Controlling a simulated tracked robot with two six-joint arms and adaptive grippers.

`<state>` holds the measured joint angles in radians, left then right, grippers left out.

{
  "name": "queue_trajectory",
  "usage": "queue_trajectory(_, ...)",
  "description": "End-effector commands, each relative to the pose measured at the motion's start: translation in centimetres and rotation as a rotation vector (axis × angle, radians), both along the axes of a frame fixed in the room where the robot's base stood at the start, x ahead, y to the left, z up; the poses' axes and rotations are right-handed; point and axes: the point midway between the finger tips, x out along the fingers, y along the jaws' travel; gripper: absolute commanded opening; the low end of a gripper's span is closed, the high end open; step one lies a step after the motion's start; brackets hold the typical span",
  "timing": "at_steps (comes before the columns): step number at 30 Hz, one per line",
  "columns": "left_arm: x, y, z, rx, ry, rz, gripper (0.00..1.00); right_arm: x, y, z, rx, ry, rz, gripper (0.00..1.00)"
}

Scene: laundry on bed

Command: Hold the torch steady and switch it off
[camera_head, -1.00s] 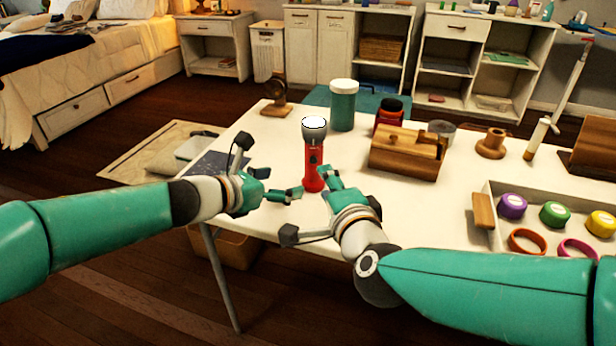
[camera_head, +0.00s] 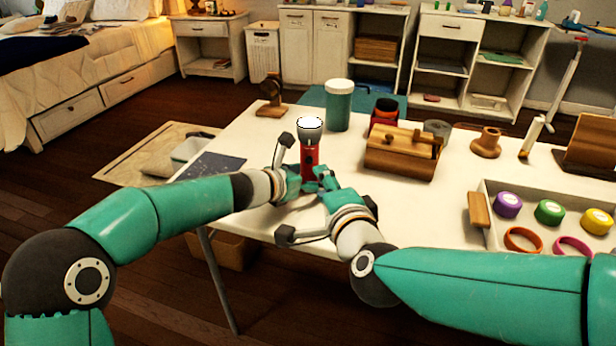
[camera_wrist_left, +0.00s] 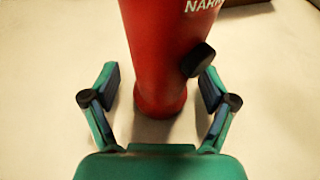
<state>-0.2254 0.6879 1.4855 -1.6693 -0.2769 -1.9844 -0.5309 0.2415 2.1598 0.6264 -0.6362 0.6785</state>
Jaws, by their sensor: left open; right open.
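A red torch (camera_head: 309,158) with a pale grey head stands upright on the white table (camera_head: 258,150). Its lens end is up and looks bright white. My left gripper (camera_head: 300,182) is open at the torch's lower body. In the left wrist view the red torch (camera_wrist_left: 165,60) stands between the open left fingers (camera_wrist_left: 160,98), with gaps on both sides. A black switch (camera_wrist_left: 198,60) juts from the torch's side near the right finger. My right gripper (camera_head: 322,180) is open close to the torch's right front; the arms hide the torch's base in the head view.
A teal jar (camera_head: 338,108) with a white lid, a red jar (camera_head: 384,113) and a wooden box (camera_head: 402,160) stand behind and right. A tray (camera_head: 483,240) with coloured lids and rings is at the right. A dark flat item (camera_head: 212,166) lies left.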

Motion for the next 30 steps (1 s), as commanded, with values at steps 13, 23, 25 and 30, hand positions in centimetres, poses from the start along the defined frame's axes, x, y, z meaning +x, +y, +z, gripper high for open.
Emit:
queue_trajectory(13, -0.02, 0.10, 0.01, 0.000, 0.000, 0.001, 0.20, 0.01, 0.04, -0.01, 0.000, 0.000, 0.001, 0.42)
queue_trajectory(23, -0.02, 0.14, 0.00, 0.000, 0.000, 0.002, 0.10, 0.00, 0.06, -0.01, 0.000, 0.000, 0.001, 0.42)
queue_trajectory(25, -0.02, 0.15, -0.01, 0.000, 0.000, 0.002, 0.10, 0.00, 0.06, -0.01, 0.000, 0.000, 0.001, 0.42)
queue_trajectory(30, -0.02, 0.15, -0.01, 0.001, 0.001, 0.002, 0.10, 0.00, 0.06, -0.01, 0.000, 0.000, 0.001, 0.42)
